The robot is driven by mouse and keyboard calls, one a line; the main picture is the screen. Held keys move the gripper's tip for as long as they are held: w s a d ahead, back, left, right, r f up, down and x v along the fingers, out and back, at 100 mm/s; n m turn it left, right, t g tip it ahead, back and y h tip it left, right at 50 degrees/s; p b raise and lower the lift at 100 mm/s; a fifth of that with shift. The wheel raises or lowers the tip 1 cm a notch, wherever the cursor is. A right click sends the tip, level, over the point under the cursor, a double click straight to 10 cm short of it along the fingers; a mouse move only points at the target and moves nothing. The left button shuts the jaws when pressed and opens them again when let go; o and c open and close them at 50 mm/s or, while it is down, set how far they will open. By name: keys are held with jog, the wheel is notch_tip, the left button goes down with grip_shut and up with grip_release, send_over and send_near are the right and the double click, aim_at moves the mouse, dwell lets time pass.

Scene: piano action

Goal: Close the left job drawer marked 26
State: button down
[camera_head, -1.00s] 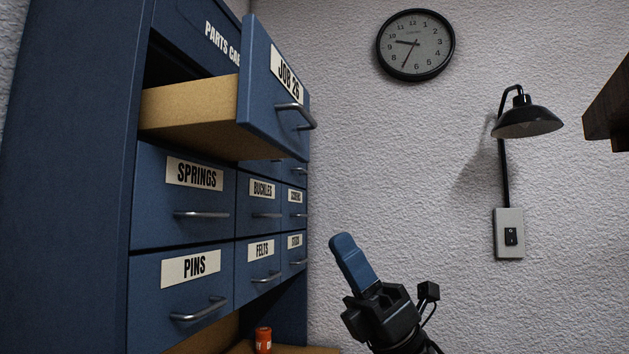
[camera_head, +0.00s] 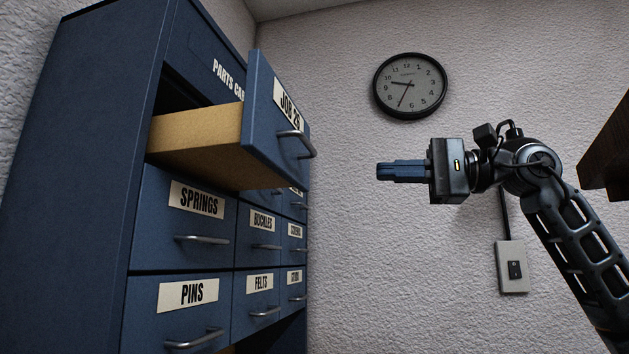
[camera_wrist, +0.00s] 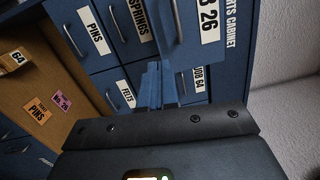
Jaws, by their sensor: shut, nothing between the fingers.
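The blue job drawer marked 26 (camera_head: 265,128) is pulled well out at the top left of the blue parts cabinet (camera_head: 105,150); its tan wooden side (camera_head: 197,138) shows. Its metal handle (camera_head: 298,144) is on the front. My gripper (camera_head: 380,171) is shut and empty, with blue fingers pointing left toward the drawer front, a clear gap away. In the wrist view the drawer's front (camera_wrist: 195,45) with its 26 label is at top centre, beyond my blue fingers (camera_wrist: 152,85).
Closed drawers marked Springs (camera_head: 186,220), Pins (camera_head: 178,308), Buckles and Felts lie below. A wall clock (camera_head: 410,86), a switch plate (camera_head: 512,266) and a dark wooden edge (camera_head: 607,150) are to the right. The wrist view shows a wooden surface (camera_wrist: 50,75) with small tags.

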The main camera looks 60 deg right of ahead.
jog(key=h, duration=0.1)
jog(key=p, duration=0.3)
send_near(297, 176)
jog(key=x, duration=0.6)
jog(key=shift+w+a, duration=0.15)
jog(key=shift+w, duration=0.2)
jog(key=shift+w, duration=0.1)
